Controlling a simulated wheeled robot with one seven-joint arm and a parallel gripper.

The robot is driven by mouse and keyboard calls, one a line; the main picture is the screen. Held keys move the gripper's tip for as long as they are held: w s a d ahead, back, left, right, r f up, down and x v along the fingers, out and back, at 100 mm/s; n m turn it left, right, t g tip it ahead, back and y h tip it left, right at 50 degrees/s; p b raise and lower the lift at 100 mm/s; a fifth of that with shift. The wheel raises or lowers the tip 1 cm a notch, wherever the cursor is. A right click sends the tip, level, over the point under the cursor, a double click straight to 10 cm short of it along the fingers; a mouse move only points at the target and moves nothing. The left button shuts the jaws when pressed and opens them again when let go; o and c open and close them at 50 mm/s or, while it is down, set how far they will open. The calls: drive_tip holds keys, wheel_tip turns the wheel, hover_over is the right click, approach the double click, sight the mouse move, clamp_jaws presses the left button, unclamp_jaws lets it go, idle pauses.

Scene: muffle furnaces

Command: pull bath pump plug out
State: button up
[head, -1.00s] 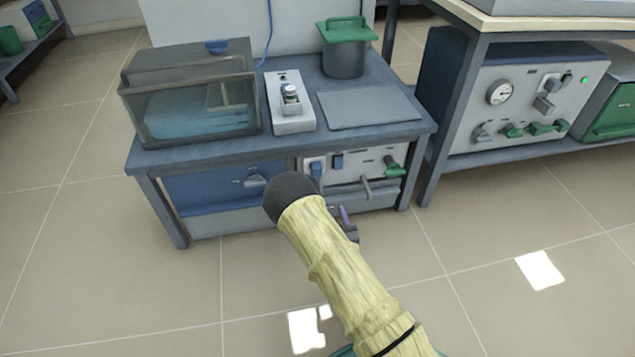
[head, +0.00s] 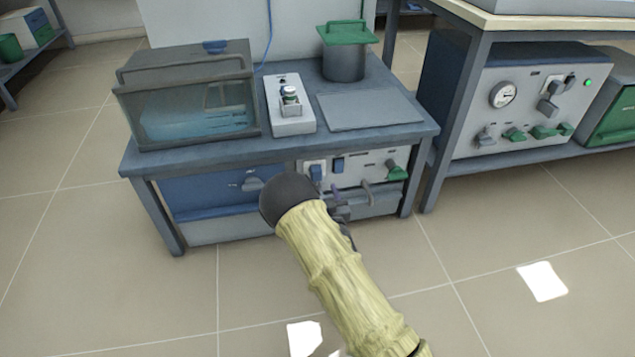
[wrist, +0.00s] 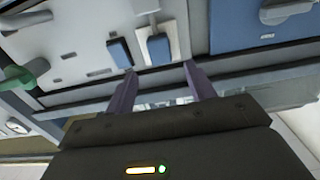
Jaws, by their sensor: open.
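The bath pump plug is a blue plug (head: 316,172) in a white socket on the pale panel under the bench. In the wrist view, the plug (wrist: 158,48) sits in its white frame with a pale cord running from it. My gripper (wrist: 160,68) is open, its two purple fingers spread either side of the plug's line. The fingertips look just short of the plug, and nothing is between them. In the head view my gripper (head: 343,205) is partly hidden behind my forearm, in front of the panel.
A second blue piece (wrist: 119,52) is beside the plug. A green handle (head: 396,171) and a grey handle (head: 367,193) stick out of the panel. A blue unit (head: 215,190) adjoins it. The bench top (head: 300,148) overhangs, with a clear water bath (head: 190,105) above.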

sight(317, 176)
drive_tip(key=b+x, duration=0.3)
drive_tip(key=x, duration=0.4)
drive_tip(key=shift+f, duration=0.15)
drive_tip(key=shift+w+a, duration=0.1)
drive_tip(key=shift+w, duration=0.2)
